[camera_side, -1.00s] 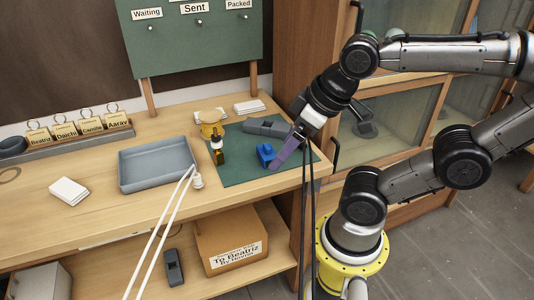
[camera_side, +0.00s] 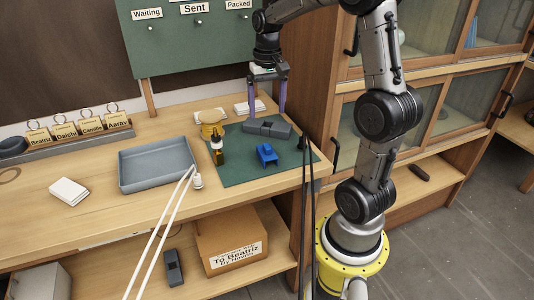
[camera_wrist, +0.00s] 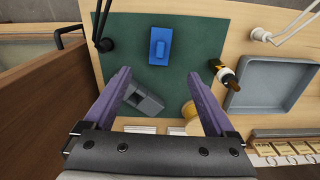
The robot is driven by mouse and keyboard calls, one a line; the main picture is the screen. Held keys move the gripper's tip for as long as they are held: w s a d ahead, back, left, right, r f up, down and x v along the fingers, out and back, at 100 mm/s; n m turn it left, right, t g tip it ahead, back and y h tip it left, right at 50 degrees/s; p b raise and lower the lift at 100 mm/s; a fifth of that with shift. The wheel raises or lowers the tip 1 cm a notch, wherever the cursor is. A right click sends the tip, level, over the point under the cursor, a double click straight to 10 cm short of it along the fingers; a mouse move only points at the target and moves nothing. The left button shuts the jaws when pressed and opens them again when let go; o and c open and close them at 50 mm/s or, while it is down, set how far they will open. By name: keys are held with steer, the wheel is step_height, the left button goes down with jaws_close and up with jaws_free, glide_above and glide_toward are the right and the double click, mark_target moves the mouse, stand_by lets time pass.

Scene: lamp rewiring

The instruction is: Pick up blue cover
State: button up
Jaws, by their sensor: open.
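The blue cover (camera_side: 267,155) is a small blue block-like part resting on the dark green mat (camera_side: 240,172). In the wrist view the blue cover (camera_wrist: 160,46) lies on the mat beyond my fingertips, near the top middle. My gripper (camera_side: 267,112) points down above the back of the mat, its two purple fingers spread apart with nothing between them that it holds. In the wrist view the open fingers of my gripper (camera_wrist: 166,72) frame a grey block-shaped object (camera_wrist: 143,99) below.
A grey tray (camera_side: 157,165) lies further left. A wooden cabinet with glass doors stands to the right.

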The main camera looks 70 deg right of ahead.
glide_above(267, 146)
steer(key=f, duration=0.8)
steer(key=shift+s+d+f, duration=0.2)
steer(key=shift+s+d, duration=0.05)
steer(key=shift+s, duration=0.05)
steer(key=shift+w+a+f, duration=0.15)
steer(key=shift+f, duration=1.3)
steer(key=shift+w+a+f, duration=0.15)
steer(key=shift+f, duration=1.3)
jaws_close()
